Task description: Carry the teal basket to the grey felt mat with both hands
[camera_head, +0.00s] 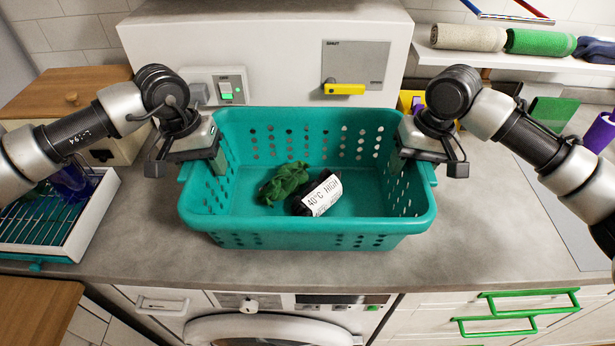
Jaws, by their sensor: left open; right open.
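The teal basket (310,222) stands upright on the grey worktop, with a green cloth (284,182) and a dark bundle with a white "40°C HIGH" label (322,194) inside. My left gripper (214,158) is open at the basket's left end wall, with a finger showing inside the rim. My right gripper (402,160) is open at the right end wall, also with a finger inside the rim. I cannot tell whether either touches the wall. A flat grey area (572,222) at the right, partly behind my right arm, looks like the felt mat.
A white housing with a yellow lever (344,89) and a green-lit switch (227,92) stands close behind the basket. A white tray with a rack (42,222) is at the left. Rolled towels (540,42) lie on a shelf. Worktop between basket and grey area is clear.

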